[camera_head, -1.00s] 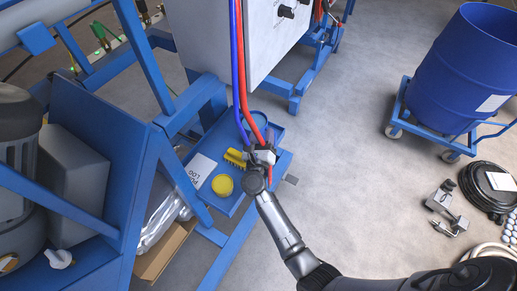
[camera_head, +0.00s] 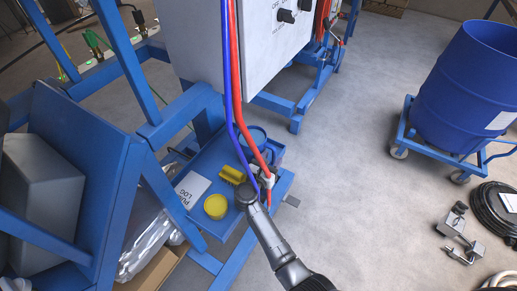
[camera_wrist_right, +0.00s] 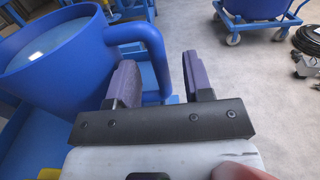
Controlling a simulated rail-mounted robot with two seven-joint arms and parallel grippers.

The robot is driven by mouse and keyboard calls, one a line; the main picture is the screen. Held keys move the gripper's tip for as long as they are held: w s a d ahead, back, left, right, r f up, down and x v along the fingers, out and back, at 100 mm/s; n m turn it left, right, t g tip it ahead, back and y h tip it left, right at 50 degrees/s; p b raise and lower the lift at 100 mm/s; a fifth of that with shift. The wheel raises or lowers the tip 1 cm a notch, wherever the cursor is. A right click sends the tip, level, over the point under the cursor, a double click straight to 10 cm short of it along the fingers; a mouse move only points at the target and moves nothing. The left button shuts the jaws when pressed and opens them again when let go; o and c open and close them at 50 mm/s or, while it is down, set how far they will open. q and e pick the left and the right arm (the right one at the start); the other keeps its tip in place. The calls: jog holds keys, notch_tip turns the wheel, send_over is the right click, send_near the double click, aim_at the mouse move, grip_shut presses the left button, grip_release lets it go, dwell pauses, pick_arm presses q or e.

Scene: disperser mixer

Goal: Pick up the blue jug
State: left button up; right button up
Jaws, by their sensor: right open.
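The blue jug (camera_head: 251,137) stands on the blue shelf (camera_head: 228,228), partly hidden by the hoses and my right arm. In the right wrist view the jug (camera_wrist_right: 62,70) is large at the left, with its wide round mouth up and its handle (camera_wrist_right: 153,48) toward my gripper. My right gripper (camera_head: 266,181) is open, close to the jug's handle side. In the wrist view its purple-grey fingers (camera_wrist_right: 160,82) appear on either side of the handle; I cannot tell how deep the handle sits between them. My left gripper is not in view.
A yellow tub (camera_head: 215,207), a yellow brush (camera_head: 232,175) and a log sheet (camera_head: 191,188) lie on the shelf. Open floor stretches right to a drum (camera_head: 465,90) on a dolly.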

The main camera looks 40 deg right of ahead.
jog(key=shift+w+d, duration=0.2)
jog(key=shift+d, duration=0.3)
jog(key=shift+s+a, duration=0.1)
jog(key=shift+a, duration=0.15)
jog(key=shift+c, duration=0.2)
jog(key=shift+a+f, duration=0.1)
jog(key=shift+c, duration=0.6)
grip_shut()
jog(key=shift+r, duration=0.2)
